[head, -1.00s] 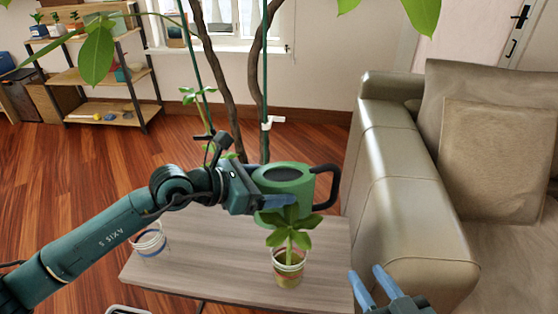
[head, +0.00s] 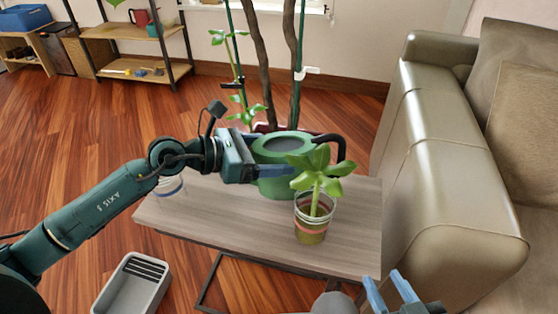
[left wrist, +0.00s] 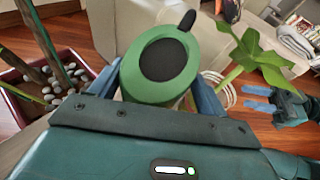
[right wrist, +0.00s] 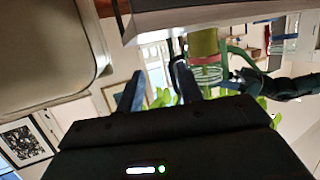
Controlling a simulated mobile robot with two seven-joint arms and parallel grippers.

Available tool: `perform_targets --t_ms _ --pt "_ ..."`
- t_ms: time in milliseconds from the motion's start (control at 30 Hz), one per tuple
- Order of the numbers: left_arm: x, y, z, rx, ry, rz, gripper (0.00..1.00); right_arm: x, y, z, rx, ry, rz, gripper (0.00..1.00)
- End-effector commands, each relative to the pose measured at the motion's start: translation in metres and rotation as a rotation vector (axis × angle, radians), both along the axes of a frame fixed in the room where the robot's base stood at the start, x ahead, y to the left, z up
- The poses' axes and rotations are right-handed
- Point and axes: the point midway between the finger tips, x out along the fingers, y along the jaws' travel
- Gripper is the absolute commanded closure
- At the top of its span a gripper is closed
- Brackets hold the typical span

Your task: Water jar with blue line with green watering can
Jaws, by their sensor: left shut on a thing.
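My left gripper (head: 262,165) is shut on the green watering can (head: 283,183), which is upright over the back of the table. I cannot tell whether the can touches the tabletop. The can's dark top and handle show between the fingers in the left wrist view (left wrist: 157,85). The jar with the blue line (head: 172,188) is at the table's left, left of the can and partly hidden by my left arm. My right gripper (head: 390,292) is open and empty at the table's front right corner, fingers apart in the right wrist view (right wrist: 158,92).
Another jar, with an orange line and a leafy plant (head: 312,228), stands in front of the can. The wooden table (head: 240,228) has bare room between the jars. A grey sofa (head: 450,170) is close at the right. A grey tray (head: 130,285) lies at the lower left.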

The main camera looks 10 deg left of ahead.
Motion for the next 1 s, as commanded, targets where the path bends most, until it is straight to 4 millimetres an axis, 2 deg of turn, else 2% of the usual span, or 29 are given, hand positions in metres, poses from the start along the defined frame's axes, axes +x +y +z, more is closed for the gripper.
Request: perform_targets --t_ms 33,300,400,567,1000 --pt "0.0 0.003 -0.004 -0.01 -0.009 0.002 0.51 0.002 0.002 -0.01 -0.012 -0.006 0.008 0.64" --pt "-0.003 0.014 -0.011 -0.046 -0.017 0.0 0.51 0.007 0.01 -0.035 -0.063 -0.025 0.045 0.64" --pt "-0.003 0.012 -0.012 -0.079 -0.024 -0.001 0.51 0.013 0.013 -0.032 -0.064 -0.134 0.055 0.64" --pt "-0.003 0.012 -0.011 -0.107 -0.031 0.0 0.51 0.015 0.016 -0.027 -0.057 -0.21 0.061 0.64" --pt "-0.003 0.012 -0.009 -0.117 -0.032 0.0 0.51 0.015 0.016 -0.024 -0.055 -0.234 0.062 0.64"
